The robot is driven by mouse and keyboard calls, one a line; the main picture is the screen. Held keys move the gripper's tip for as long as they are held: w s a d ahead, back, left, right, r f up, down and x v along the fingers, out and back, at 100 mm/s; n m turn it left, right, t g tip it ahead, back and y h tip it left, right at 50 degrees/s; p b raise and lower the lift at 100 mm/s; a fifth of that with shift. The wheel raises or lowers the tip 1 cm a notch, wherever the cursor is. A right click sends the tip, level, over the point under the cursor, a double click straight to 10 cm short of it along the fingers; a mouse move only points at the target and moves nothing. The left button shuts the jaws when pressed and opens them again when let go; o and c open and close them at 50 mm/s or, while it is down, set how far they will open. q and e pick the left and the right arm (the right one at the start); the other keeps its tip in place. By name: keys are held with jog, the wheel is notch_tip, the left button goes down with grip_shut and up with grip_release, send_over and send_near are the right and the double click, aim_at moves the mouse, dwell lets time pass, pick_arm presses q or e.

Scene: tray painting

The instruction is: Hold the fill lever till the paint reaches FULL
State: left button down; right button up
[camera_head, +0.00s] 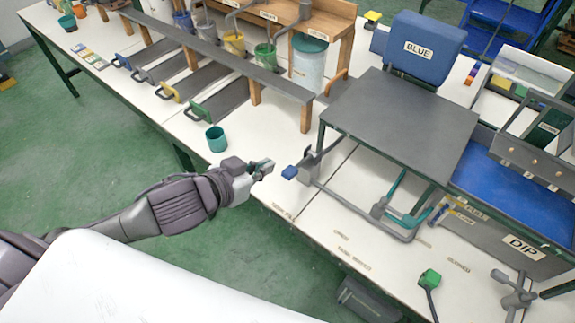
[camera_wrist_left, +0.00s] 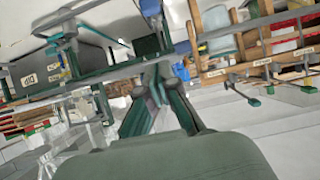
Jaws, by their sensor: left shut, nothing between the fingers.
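A lever with a blue end (camera_head: 290,172) stands at the table's front edge, by a "TANK FILL" label (camera_head: 283,212). My left gripper (camera_head: 265,168) is shut and empty, just left of the blue end with a small gap between them. Its fingers also show in the left wrist view (camera_wrist_left: 160,95). The dip tank (camera_head: 525,240), marked "DIP", is at the right with a blue surface inside (camera_head: 515,195). A gauge label reading "FULL" (camera_head: 476,212) is on its left side; the exact paint level is too small to read. My right gripper is not in view.
A grey panel stand (camera_head: 400,120) with a blue "BLUE" container (camera_head: 425,47) rises behind the lever. A teal cup (camera_head: 216,138) stands left of my gripper. A green-ended lever (camera_head: 430,278) is at the front right. Several colour-handled trays lie at the left.

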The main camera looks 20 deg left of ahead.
pick_arm(q)
jog(key=p, duration=0.2)
send_over(288, 174)
jog(key=f, duration=0.4)
jog(key=shift+w+f, duration=0.2)
jog(key=shift+w, duration=0.2)
notch_tip(288, 174, down, 3)
jog(key=shift+s+r, duration=0.1)
jog(key=shift+s, duration=0.05)
jog(key=shift+s+a+f, duration=0.1)
jog(key=shift+s+f, duration=0.15)
jog(key=shift+f, duration=0.45)
jog(key=shift+f, duration=0.1)
